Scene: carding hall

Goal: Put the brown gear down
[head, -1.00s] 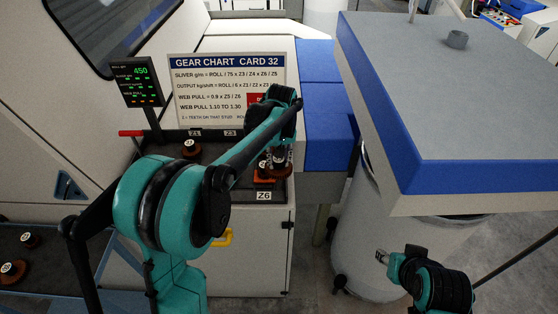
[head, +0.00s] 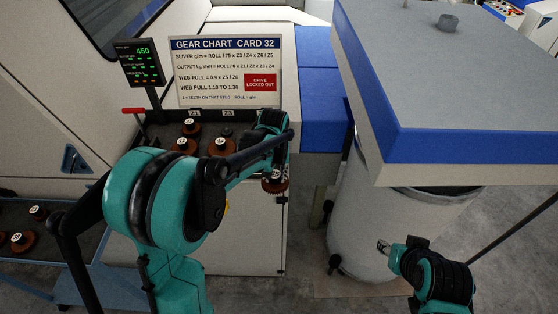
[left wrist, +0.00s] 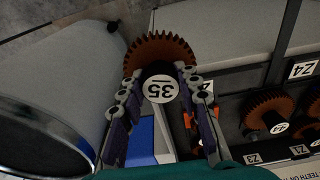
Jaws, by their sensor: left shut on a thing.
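My left gripper (left wrist: 160,88) is shut on a brown gear (left wrist: 158,48), whose white hub face reads 35. The same gear shows in the head view (head: 275,185), below the gripper (head: 273,165), in front of the right end of the gear panel (head: 245,131). The left wrist view shows the gear held clear, beside the panel. The Z6 label is hidden behind my arm. My right gripper (head: 383,246) is at the lower right, before the white can, and too small to read.
Brown gears (head: 221,147) stand on the panel, one also in the left wrist view (left wrist: 268,113). A tray with gears (head: 22,241) is at the lower left. A white can (head: 375,225) stands under the blue-edged machine (head: 470,147) at right. A red-handled lever (head: 133,111) rises at the panel's left.

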